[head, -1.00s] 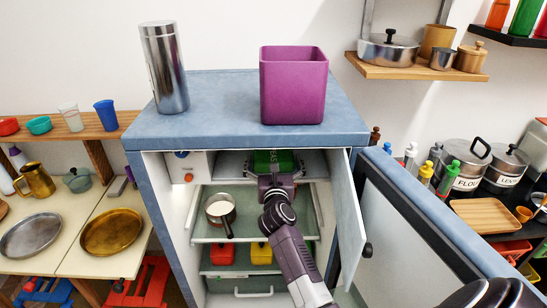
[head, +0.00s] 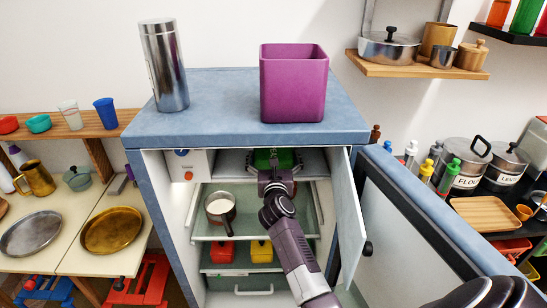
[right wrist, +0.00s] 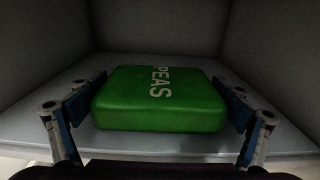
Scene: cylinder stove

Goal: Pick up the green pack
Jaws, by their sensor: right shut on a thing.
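The green pack (head: 285,157), marked PEAS, is in the top compartment of the open blue cabinet. In the right wrist view the green pack (right wrist: 160,100) lies flat with its top and near side showing. My right gripper (head: 272,163) reaches into that compartment. In the right wrist view, its two fingers (right wrist: 160,88) are on the left and right sides of the pack, shut on it. I cannot tell whether the pack is clear of the shelf. My left gripper is not in view.
The cabinet door (head: 345,215) stands open at the right. A pan (head: 221,205) sits on the glass shelf below, left of my right arm. A purple bin (head: 293,85) and steel cylinder (head: 163,65) stand on the cabinet top (head: 220,100).

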